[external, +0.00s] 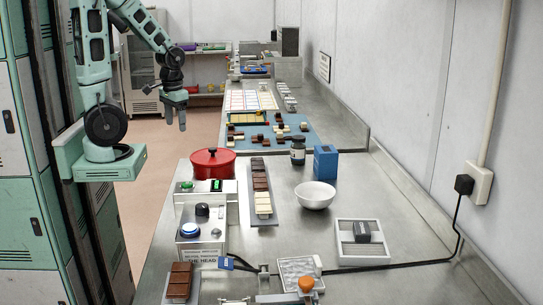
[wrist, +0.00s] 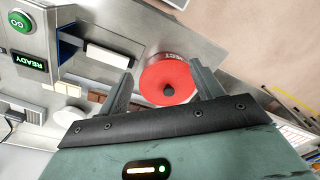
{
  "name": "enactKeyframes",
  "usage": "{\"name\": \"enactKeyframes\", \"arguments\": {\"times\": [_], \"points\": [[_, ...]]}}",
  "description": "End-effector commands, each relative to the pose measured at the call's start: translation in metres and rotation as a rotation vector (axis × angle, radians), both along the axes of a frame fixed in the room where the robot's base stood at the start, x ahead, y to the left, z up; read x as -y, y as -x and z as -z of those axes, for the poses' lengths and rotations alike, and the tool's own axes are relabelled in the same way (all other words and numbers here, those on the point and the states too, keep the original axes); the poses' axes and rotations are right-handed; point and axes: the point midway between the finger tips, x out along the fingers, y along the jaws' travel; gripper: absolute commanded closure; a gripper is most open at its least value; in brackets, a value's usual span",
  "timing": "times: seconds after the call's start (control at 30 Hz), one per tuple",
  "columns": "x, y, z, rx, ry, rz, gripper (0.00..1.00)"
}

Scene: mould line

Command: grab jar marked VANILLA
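A small dark jar (external: 298,152) with a black cap and a pale label stands upright on the steel counter in the external view; its lettering is too small to read. It is the only jar I can make out, and I cannot see it in the wrist view. My gripper (external: 175,118) hangs in the air left of the counter, well away from the jar. In the wrist view my gripper (wrist: 161,70) has its two fingers apart with nothing held between them.
A red lidded pot (external: 213,161) stands left of the jar; its lid (wrist: 153,91) shows beyond my fingers. A blue box (external: 326,162) is close right of the jar, a white bowl (external: 315,196) in front. A blue mat (external: 255,139) with chocolates lies behind.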

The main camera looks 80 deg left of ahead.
Motion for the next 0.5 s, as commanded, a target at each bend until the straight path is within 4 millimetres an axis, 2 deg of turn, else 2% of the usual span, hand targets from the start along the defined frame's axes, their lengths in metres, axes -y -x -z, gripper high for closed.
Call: {"name": "enactKeyframes", "arguments": {"times": [0.27,0.33,0.43,0.47,0.5], "points": [[0.000,-0.001,0.000,0.001,-0.001,0.000,0.28],[-0.003,-0.008,0.002,0.015,-0.008,-0.001,0.28],[-0.015,-0.039,0.010,0.083,-0.048,-0.006,0.28],[-0.021,-0.054,0.013,0.116,-0.068,-0.009,0.28],[-0.030,-0.078,0.017,0.167,-0.101,-0.015,0.28]]}}
